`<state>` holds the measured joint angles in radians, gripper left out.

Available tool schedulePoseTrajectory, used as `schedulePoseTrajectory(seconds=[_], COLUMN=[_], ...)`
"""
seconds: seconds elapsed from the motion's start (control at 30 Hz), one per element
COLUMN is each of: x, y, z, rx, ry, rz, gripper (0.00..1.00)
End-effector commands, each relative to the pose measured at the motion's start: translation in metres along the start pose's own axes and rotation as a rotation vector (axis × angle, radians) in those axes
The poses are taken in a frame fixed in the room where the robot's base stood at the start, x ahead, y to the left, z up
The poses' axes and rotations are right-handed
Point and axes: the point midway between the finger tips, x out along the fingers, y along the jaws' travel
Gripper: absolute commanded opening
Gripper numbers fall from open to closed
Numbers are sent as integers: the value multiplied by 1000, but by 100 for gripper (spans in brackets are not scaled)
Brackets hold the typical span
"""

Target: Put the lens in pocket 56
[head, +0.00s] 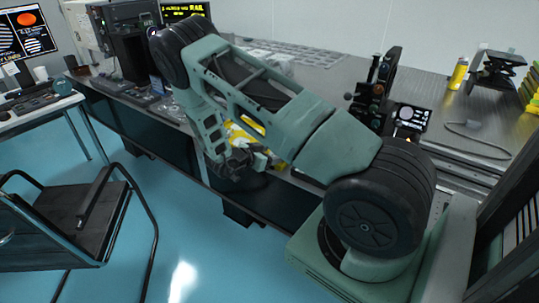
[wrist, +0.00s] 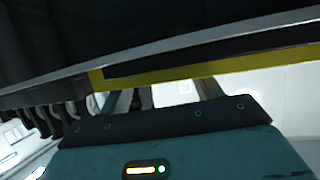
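My gripper (head: 250,160) hangs at the front side of the optical table, below the arm's elbow in the head view. In the wrist view its two fingers (wrist: 162,95) stand apart with a bright gap and no clear object between them. Their tips are hidden behind a dark edge with a yellow stripe. I cannot make out the lens in either view. A grey tray with rows of pockets (head: 310,54) lies at the back of the table. Its pocket numbers are too small to read, so I cannot tell pocket 56.
The optical table (head: 345,78) carries a dark optical mount (head: 378,92), a small lit display (head: 411,117), a yellow bottle (head: 458,73) and a cable (head: 478,141). Instruments stand at its left end. A black chair (head: 75,215) stands front left. Blue floor (head: 190,240) is open between.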

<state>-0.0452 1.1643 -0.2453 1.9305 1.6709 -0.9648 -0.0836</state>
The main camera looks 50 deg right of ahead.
Motion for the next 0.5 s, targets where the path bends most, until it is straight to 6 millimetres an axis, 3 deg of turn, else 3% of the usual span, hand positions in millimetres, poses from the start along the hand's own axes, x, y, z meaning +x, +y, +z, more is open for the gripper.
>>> schedulePoseTrajectory(seconds=[0.23, 0.5], x=[-10, -64], y=[0, 0], z=[-1, -1], rx=[1, 0], ry=[-4, -3], rz=[-1, -3], gripper=[65, 65])
